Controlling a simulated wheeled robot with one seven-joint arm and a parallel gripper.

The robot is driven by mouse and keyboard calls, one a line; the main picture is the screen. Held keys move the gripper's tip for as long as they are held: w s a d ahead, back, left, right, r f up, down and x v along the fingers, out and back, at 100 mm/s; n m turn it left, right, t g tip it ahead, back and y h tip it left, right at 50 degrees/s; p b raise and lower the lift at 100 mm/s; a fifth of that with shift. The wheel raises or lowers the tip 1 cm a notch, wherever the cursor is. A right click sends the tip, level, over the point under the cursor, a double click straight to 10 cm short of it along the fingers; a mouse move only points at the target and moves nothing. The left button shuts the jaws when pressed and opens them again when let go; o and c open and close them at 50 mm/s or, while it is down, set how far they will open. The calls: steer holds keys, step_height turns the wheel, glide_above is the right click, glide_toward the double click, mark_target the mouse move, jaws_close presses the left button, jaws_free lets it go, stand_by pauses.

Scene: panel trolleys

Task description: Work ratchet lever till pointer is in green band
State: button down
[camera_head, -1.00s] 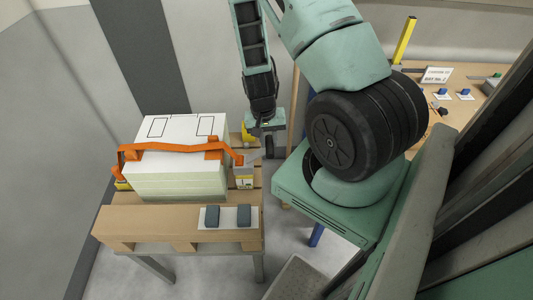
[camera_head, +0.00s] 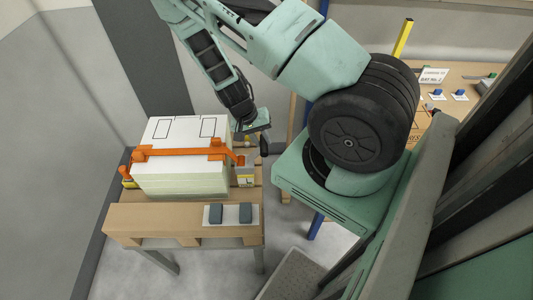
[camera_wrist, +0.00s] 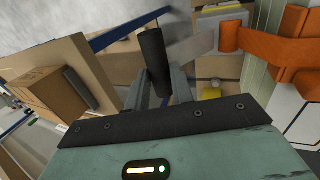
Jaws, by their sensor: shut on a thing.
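The ratchet lever is a grey flat arm (camera_wrist: 196,46) with a black round grip (camera_wrist: 154,62) at its end. My gripper (camera_wrist: 158,84) is shut on the black grip, with a finger on each side of it. In the head view my gripper (camera_head: 262,135) is at the right end of the load, above the pallet's edge. An orange strap (camera_head: 182,152) runs over the white block stack (camera_head: 178,180) to the ratchet. A small yellow and white unit (camera_head: 245,176) sits below the ratchet. Its pointer and green band are too small to read.
The load stands on a wooden pallet table (camera_head: 150,218) with a plate bearing two dark pads (camera_head: 230,214) at its front. A workbench (camera_head: 460,75) with a sign and blue knobs is at the back right. A cardboard box (camera_wrist: 47,98) shows left in the wrist view.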

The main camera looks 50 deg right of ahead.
steer(key=shift+w+a, duration=0.1)
steer(key=shift+a, duration=0.25)
steer(key=shift+w+a+r+g+h+p, duration=0.15)
steer(key=shift+w+a+g+h+p, duration=0.2)
steer(key=shift+p, duration=0.25)
steer(key=shift+s+d+f+b, duration=0.2)
steer(key=shift+b, duration=0.15)
steer(key=shift+s+d+f+t+y+b, duration=0.45)
steer(key=shift+s+t+y+b, duration=0.15)
steer(key=shift+b, duration=0.45)
steer(key=shift+d+t+y+b, duration=0.2)
steer(key=shift+t+y+b, duration=0.05)
steer(key=shift+b, duration=0.2)
steer(key=shift+s+r, duration=0.1)
